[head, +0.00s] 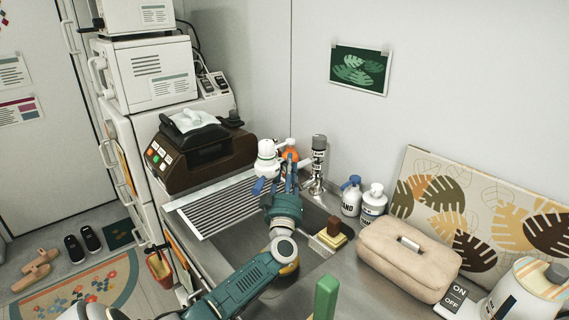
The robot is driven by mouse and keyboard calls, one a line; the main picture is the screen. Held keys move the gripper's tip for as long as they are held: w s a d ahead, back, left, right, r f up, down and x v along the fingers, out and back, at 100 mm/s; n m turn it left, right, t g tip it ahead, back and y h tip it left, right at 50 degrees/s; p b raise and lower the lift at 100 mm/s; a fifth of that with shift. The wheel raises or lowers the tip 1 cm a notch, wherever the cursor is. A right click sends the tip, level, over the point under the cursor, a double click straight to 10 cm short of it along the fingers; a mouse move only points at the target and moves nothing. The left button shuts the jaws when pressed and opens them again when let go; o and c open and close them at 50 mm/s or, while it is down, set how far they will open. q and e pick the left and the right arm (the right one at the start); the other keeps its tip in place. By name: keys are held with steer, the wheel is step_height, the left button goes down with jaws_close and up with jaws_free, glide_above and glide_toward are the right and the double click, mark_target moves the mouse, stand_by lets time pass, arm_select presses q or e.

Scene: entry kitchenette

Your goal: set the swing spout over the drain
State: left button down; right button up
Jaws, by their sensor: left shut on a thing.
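The metal tap (316,184) stands at the back edge of the sink (318,246), by the wall. My left gripper (290,162) is at the tap's left, with its blue fingers pointing up and away. It is shut on the swing spout, which is mostly hidden by the fingers. The left arm crosses over the sink. The drain cannot be seen; my arm covers part of the basin. My right gripper is not in view.
A ribbed drainboard (220,207) lies left of the sink. White and orange items crowd the gripper. A brown-and-yellow sponge (331,235) is at the sink's right edge. Two bottles (373,203) and a beige case (408,258) stand right. A green upright object (326,297) is in front.

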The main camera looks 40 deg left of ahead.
arm_select(q)
steer(key=shift+w+d+f+n+g+y+p, duration=0.1)
steer(key=shift+d+f+n+g+y+p, duration=0.05)
steer(key=shift+d+n+g+y+p, duration=0.8)
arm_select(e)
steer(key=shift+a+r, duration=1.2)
arm_select(q)
steer(key=c, duration=1.4)
jaws_free()
steer(key=shift+d, duration=0.15)
steer(key=shift+c, duration=0.2)
steer(key=shift+o, duration=0.4)
steer(key=shift+d, duration=0.1)
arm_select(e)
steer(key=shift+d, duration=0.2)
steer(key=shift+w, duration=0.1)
